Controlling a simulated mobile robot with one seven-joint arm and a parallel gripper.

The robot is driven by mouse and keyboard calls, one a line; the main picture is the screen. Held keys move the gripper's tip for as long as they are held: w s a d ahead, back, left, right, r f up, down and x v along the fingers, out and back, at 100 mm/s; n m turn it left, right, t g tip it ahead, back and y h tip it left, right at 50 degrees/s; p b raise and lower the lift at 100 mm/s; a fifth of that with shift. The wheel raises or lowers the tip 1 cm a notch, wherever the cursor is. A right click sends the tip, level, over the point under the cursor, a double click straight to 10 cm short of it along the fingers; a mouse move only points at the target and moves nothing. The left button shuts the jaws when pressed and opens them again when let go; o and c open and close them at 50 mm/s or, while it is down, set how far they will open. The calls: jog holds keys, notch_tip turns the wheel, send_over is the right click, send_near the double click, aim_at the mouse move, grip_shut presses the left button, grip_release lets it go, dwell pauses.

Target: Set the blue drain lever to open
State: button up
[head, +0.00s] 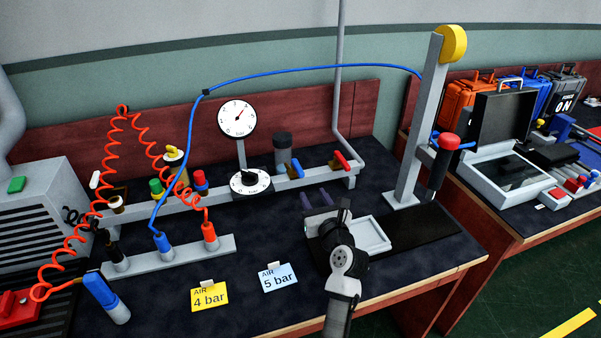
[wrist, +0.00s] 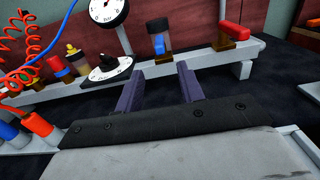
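The blue drain lever (head: 297,168) sits on a brass valve on the grey manifold rail, in front of a dark cylinder. It slants away from the valve in the head view. In the wrist view the blue lever (wrist: 158,44) is ahead of the fingers, near the top middle. My gripper (head: 317,199) is in front of the rail, over the dark bench mat, apart from the lever. In the wrist view my gripper (wrist: 161,78) has its two fingers apart with nothing between them. The lever's exact setting is hard to tell.
A red lever (head: 342,160) is on the same rail, right of the blue one. A grey tray (head: 370,234) and post (head: 416,130) stand on the right. Red coiled hose hangs left.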

aim_at(302, 176)
jog(key=p+x, duration=0.1)
jog(key=x, duration=1)
grip_shut()
